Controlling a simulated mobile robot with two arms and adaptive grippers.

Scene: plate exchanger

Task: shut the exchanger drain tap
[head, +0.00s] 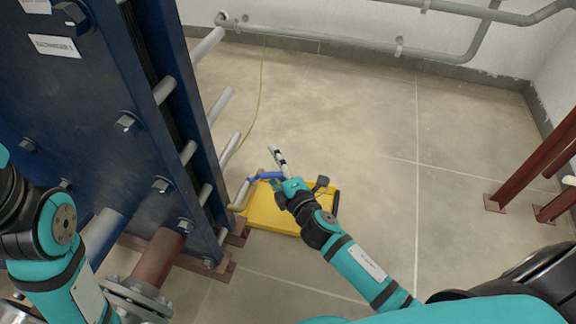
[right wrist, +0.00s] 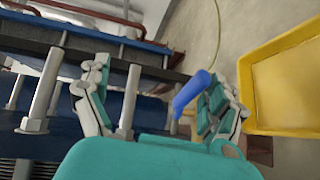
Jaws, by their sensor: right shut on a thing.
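The drain tap's blue lever handle (head: 264,177) shows beside the lower edge of the blue exchanger (head: 75,110), above the yellow tray. In the right wrist view the lever (right wrist: 192,93) lies against the inner side of the right-hand finger (right wrist: 221,103). The other finger (right wrist: 91,92) stands well apart on the left. The tap body is mostly hidden. My left arm (head: 65,245) is at the lower left; its gripper is out of the picture.
A yellow tray (head: 262,217) lies on the floor under the tap. Grey tie rods (head: 228,148) stick out along the exchanger near my right gripper. Brown steel legs (head: 525,175) stand at the right. Pipes (head: 350,45) run along the back wall. The middle floor is clear.

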